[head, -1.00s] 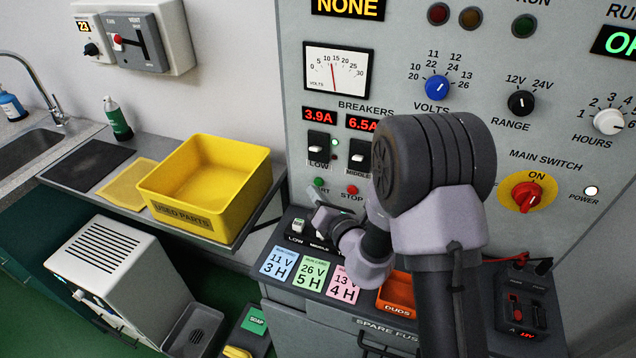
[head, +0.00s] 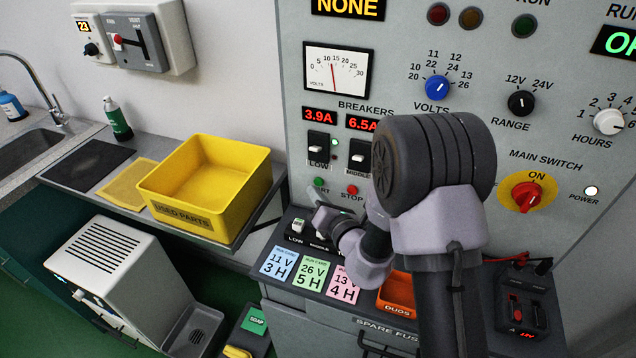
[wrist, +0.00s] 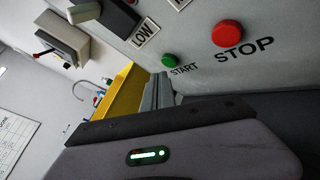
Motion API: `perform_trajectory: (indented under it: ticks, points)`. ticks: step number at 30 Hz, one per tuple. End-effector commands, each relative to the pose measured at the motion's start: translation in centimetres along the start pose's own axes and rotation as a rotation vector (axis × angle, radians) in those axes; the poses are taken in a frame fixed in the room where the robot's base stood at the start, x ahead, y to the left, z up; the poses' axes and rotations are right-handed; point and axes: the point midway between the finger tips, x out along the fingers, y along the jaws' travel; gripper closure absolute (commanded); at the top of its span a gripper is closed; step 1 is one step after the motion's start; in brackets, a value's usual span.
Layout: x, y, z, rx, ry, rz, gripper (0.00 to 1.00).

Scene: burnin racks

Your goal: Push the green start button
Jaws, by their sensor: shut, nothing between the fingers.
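The green start button (head: 319,182) sits low on the grey panel, left of the red stop button (head: 352,190). The wrist view also shows the green start button (wrist: 169,61) beside the START label and the red stop button (wrist: 226,33). My gripper (head: 314,194) is shut and empty, with its fingertips close to the green button in the head view. In the wrist view the fingers of my gripper (wrist: 163,80) end just below the green button. I cannot tell whether they touch it. My arm hides part of the panel right of the stop button.
Breaker switches (head: 318,146) are above the buttons. A shelf with slots and colored cards (head: 312,274) juts out below, with an orange duds bin (head: 397,293). A yellow used parts bin (head: 205,190) stands on the left counter. The main switch (head: 527,197) is right of my arm.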

Motion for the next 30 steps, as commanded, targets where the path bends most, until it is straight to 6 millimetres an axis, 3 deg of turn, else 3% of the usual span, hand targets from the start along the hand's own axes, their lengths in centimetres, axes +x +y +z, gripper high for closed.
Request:
perform_trajectory:
  ticks: [30]
  points:
    - [0.84,-0.6,0.62,0.0,0.0,0.0,1.0]
